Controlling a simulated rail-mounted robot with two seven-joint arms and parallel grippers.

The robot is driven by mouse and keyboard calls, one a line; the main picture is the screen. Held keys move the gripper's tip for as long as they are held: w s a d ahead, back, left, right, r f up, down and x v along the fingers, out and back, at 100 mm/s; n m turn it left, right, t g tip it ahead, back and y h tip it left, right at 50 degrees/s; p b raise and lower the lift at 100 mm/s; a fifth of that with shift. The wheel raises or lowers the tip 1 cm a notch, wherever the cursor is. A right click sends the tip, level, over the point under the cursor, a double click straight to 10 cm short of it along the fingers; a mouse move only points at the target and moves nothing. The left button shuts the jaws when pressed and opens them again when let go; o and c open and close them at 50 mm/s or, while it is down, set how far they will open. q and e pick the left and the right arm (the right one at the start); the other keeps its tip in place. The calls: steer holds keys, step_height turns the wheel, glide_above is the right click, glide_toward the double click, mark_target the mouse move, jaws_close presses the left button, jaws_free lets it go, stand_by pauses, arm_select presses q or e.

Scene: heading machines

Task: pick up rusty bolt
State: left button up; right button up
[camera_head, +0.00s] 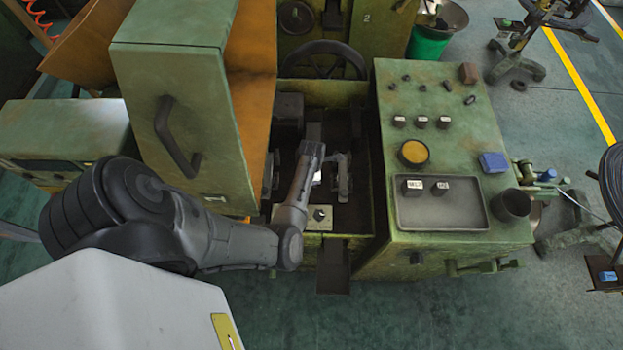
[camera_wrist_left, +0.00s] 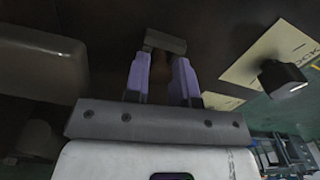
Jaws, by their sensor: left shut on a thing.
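My left arm reaches from the left into the dark opening of the green heading machine (camera_head: 355,262) in the head view. A dark grey block (camera_wrist_left: 165,42) is just beyond the fingertips. The bolt cannot be made out in the head view. My right gripper is in neither view.
A raised green cover (camera_head: 180,100) with a handle stands left of the opening. A control panel (camera_head: 430,105) with knobs and a grey tray (camera_head: 445,218) is at the right. A pale plate (camera_wrist_left: 245,75) with a dark knob (camera_wrist_left: 283,78) lies close right of the fingers.

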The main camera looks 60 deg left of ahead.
arm_select(q)
jaws_close()
